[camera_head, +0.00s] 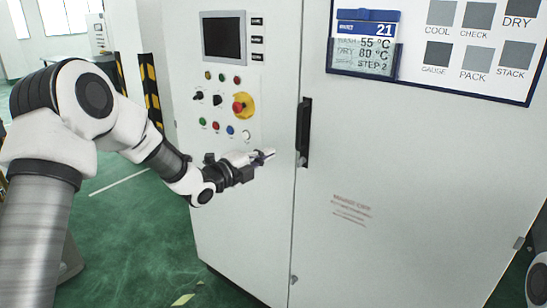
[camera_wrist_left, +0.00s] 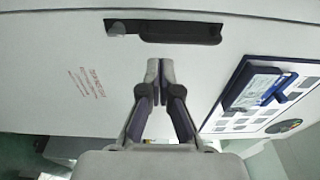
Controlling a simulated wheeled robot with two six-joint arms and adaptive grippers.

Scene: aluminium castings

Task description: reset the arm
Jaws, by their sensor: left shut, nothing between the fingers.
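My left arm comes in from the left in the head view. Its gripper (camera_head: 264,155) is shut and empty in front of the white cabinet (camera_head: 400,130), left of the black door handle (camera_head: 304,132) and below the control buttons. In the left wrist view the gripper (camera_wrist_left: 159,68) has its fingertips together, with the dark handle (camera_wrist_left: 180,32) just beyond them. I cannot tell whether the fingertips touch the cabinet. A small part of my other arm shows at the lower right edge of the head view; its gripper is out of sight.
The control panel has a dark screen (camera_head: 222,38), a red emergency knob (camera_head: 242,105) and several coloured buttons. A blue-framed board (camera_head: 432,84) with a display card (camera_head: 364,45) hangs on the right door. Green floor (camera_head: 130,235) lies open at the left.

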